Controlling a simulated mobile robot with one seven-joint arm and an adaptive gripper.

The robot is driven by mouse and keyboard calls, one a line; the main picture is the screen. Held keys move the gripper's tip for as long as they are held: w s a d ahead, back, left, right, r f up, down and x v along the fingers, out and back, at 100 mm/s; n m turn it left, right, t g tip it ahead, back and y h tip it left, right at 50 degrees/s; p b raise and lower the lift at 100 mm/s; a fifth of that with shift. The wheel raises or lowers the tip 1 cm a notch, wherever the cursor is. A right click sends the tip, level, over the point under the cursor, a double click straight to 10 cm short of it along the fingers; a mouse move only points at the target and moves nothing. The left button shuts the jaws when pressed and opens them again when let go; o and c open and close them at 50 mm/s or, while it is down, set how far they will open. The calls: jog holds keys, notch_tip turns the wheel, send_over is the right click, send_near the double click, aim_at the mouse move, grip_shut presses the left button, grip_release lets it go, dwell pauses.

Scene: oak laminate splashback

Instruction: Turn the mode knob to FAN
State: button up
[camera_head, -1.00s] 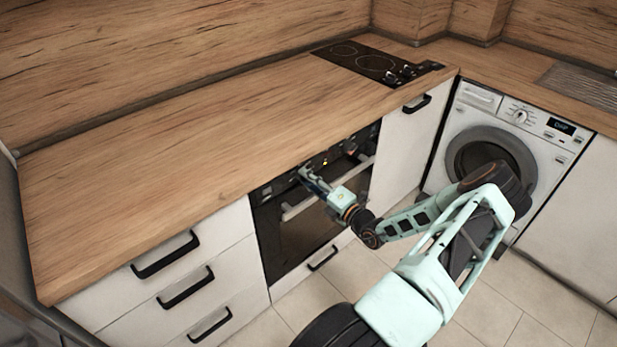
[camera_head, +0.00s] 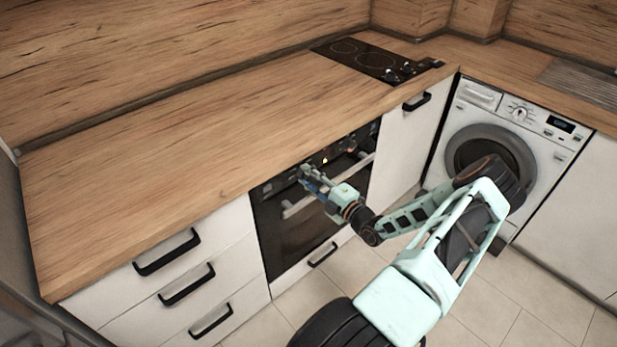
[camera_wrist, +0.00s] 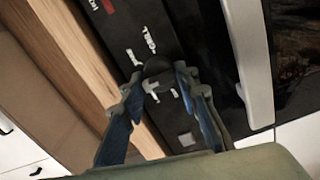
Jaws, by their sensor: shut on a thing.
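The oven (camera_head: 305,240) is built in under the worktop, with a dark control panel (camera_head: 264,191) along its top. My gripper (camera_head: 304,172) is at the left part of this panel. In the wrist view, a dark round knob (camera_wrist: 157,67) sits between the fingertips of my gripper (camera_wrist: 157,80), which are shut on it. White markings (camera_wrist: 149,40) show on the panel around the knob. They are too small and tilted to read, so the knob's setting cannot be told. In the head view my fingers hide the knob.
The oven's light bar handle (camera_head: 294,208) runs just below the panel, close to my gripper; it also shows in the wrist view (camera_wrist: 254,90). Drawers (camera_head: 170,270) stand left and a washing machine (camera_head: 505,140) stands right.

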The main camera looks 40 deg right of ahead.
jog(key=o, duration=1.2)
jog(key=shift+c, duration=0.2)
jog(key=s, duration=1.2)
jog(key=shift+d, duration=0.4)
